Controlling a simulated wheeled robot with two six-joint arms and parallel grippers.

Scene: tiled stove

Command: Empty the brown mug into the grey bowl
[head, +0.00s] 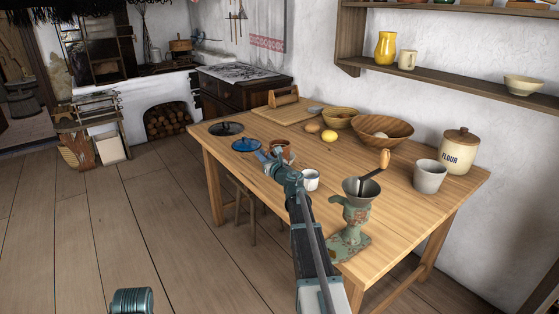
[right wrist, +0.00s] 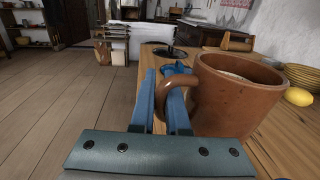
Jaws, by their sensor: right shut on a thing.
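The brown mug (head: 286,149) is at the table's left part, beyond the white cup, partly hidden by my right gripper. In the right wrist view the mug (right wrist: 240,108) looks about upright, with a pale surface showing inside its rim. My right gripper (head: 267,157) is shut on the mug's handle, its blue fingers (right wrist: 163,92) on either side of it. Whether the mug's base touches the table I cannot tell. A grey bowl (head: 430,178), deep and cup-like, stands at the table's right end, before the flour jar. My left gripper is out of view.
A white cup (head: 310,181) and a green grinder (head: 355,215) with a crank stand near my right arm. Blue (head: 245,145) and dark (head: 226,129) lidded pans lie left. A lemon (head: 329,136), wooden bowl (head: 382,131) and flour jar (head: 459,152) stand behind. Mid-table is clear.

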